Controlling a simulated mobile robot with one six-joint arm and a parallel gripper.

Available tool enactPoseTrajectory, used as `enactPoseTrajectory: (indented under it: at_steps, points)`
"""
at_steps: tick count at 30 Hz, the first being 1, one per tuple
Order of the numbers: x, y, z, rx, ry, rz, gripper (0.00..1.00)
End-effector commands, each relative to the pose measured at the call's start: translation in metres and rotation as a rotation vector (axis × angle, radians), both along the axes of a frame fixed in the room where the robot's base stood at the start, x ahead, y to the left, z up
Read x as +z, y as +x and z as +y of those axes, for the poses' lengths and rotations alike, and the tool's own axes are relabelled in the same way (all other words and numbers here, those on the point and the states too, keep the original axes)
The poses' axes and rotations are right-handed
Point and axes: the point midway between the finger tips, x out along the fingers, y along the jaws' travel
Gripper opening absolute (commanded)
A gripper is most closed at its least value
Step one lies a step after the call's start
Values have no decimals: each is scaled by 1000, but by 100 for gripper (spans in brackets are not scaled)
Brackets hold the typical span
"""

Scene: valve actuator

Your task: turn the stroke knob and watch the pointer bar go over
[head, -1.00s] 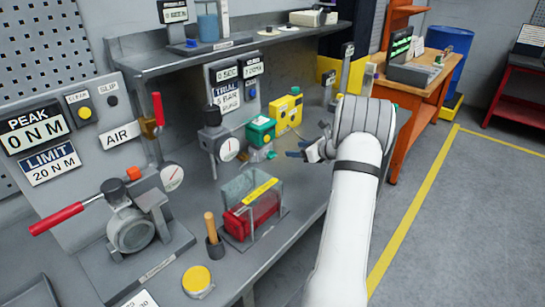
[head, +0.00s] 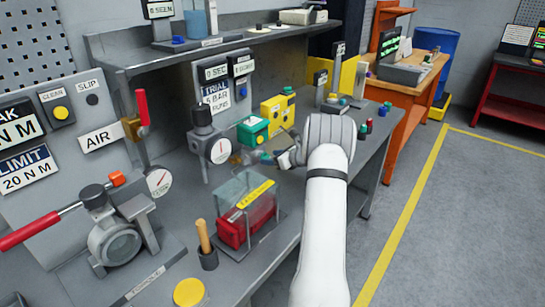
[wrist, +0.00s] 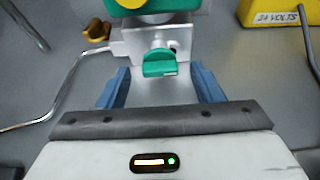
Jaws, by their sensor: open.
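The teal stroke knob (wrist: 158,66) sits on the front of a silver bracket, under a green actuator housing (wrist: 150,8), in the wrist view. My gripper (wrist: 160,74) is open, with one blue finger on each side of the knob and a gap on both sides. In the head view my gripper (head: 286,158) reaches in from the right at the green actuator box (head: 253,131), and much of the knob is hidden there. A yellow piece (wrist: 127,3) on top of the housing is cut off by the picture edge. I cannot tell whether it is the pointer bar.
A brass knob (wrist: 96,31) and a bent metal rod (wrist: 68,85) lie left of the bracket. A yellow 24 volts box (wrist: 280,14) stands to the right. A clear-covered red block (head: 245,215) and a gauge (head: 219,150) stand nearby on the bench.

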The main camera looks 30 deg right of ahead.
Motion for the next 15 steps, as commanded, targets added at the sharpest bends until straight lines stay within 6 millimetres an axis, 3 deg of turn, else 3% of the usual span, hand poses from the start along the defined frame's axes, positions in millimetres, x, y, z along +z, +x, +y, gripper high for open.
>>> enactPoseTrajectory:
  at_steps: [10,15]
  points:
    - [-2,5,1,0,-1,0,60]
    - [-2,5,1,-1,0,0,46]
